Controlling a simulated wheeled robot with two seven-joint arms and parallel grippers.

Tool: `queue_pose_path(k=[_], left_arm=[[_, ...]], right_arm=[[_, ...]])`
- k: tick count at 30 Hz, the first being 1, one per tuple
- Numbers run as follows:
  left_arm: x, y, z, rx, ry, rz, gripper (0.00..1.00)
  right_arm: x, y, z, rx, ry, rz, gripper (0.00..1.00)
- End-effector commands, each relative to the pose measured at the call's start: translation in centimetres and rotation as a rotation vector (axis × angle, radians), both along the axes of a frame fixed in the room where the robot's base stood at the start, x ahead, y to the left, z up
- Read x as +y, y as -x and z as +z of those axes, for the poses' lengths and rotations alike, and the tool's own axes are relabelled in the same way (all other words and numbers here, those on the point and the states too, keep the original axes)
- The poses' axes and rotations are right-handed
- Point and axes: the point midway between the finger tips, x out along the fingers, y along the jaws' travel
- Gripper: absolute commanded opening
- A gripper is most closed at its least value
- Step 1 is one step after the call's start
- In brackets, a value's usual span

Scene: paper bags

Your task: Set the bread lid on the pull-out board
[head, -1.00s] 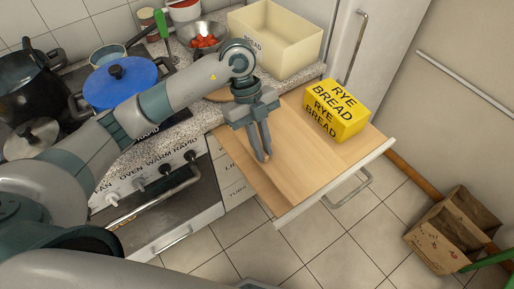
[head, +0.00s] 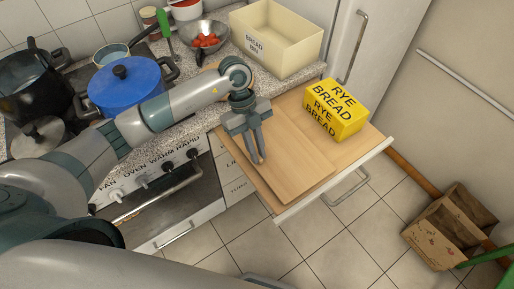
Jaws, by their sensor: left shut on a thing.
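The bread lid (head: 295,168) is a flat, pale wooden panel with rounded corners. It lies over the left part of the pull-out board (head: 352,150), which is a similar wood with a white front edge. My left gripper (head: 258,160) points down at the lid's left part and is shut on it, though the exact grip point is hard to see. Whether the lid rests fully on the board or hovers slightly above it, I cannot tell. My right gripper is out of view.
A yellow rye bread pack (head: 335,109) stands on the board's back right, beside the lid. The open cream bread bin (head: 290,52) is on the counter behind.

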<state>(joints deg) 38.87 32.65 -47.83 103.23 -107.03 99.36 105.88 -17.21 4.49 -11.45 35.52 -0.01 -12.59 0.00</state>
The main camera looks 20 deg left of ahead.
Motion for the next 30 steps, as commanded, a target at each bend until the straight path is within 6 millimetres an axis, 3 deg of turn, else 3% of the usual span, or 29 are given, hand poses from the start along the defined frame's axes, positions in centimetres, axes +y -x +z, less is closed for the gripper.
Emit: queue_pose_path(k=[7, 8, 10, 23, 30], left_arm=[[0.0, -0.1, -0.2, -0.002, 0.001, 0.000, 0.00], [0.0, 0.0, -0.3, -0.001, 0.000, 0.000, 0.17], [0.0, 0.0, -0.3, -0.001, 0.000, 0.000, 0.31], [0.1, -0.2, 0.1, -0.002, 0.001, 0.000, 0.31], [0.9, -0.9, 2.3, -0.006, 0.000, 0.001, 0.31]], right_arm=[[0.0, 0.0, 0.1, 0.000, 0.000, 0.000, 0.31], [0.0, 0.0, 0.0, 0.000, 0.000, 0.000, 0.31], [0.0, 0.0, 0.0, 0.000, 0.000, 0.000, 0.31], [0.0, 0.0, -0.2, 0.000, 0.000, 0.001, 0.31], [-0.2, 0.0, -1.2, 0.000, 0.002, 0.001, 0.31]])
